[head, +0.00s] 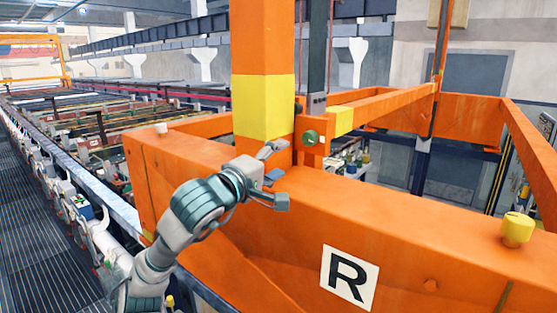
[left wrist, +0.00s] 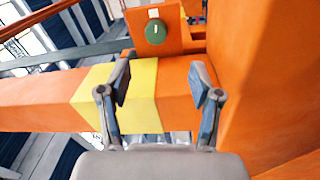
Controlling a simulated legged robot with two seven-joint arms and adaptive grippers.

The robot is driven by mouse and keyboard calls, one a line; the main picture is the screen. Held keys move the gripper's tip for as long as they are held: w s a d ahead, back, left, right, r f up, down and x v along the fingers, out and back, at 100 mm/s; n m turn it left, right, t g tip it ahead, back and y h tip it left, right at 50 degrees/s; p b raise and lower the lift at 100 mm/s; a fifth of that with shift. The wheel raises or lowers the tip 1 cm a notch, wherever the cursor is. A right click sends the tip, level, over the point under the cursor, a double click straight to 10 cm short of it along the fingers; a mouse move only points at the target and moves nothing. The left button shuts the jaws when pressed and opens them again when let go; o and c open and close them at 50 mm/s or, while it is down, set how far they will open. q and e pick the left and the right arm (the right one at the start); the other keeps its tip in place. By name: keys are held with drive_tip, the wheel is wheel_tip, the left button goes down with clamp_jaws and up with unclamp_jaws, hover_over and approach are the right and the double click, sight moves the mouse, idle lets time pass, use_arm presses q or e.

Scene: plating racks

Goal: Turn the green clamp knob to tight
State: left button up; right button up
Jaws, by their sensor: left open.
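The green clamp knob (head: 310,137) is a small round knob with a pale mark, on an orange bracket beside the orange and yellow post. In the left wrist view the knob (left wrist: 156,32) faces me, beyond the fingertips and a little left of the middle between them. My left gripper (head: 279,175) is in front of the post, below and left of the knob, and apart from it. It also shows in the left wrist view (left wrist: 162,80), its two fingers spread wide with nothing between them. My right gripper is not in view.
A thick orange beam (head: 400,225) with an R sign (head: 348,279) runs below the knob. The orange post with a yellow band (head: 264,105) stands close by. A yellow cylinder (head: 516,229) sits on the beam at right. Plating racks (head: 60,140) extend at left.

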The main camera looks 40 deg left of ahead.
use_arm(q)
drive_tip(key=n, duration=1.6)
approach(307, 140)
drive_tip(key=shift+g+y, duration=0.3)
drive_tip(key=w+p, duration=0.1)
drive_tip(key=w, duration=0.1)
drive_tip(key=w+p, duration=0.1)
drive_tip(key=w, duration=0.2)
drive_tip(key=w+a+p, duration=0.1)
drive_tip(key=w+p, duration=0.1)
drive_tip(key=w, duration=0.1)
drive_tip(key=shift+w+a+r, duration=0.1)
drive_tip(key=shift+w+r, duration=0.05)
drive_tip(key=shift+r, duration=0.1)
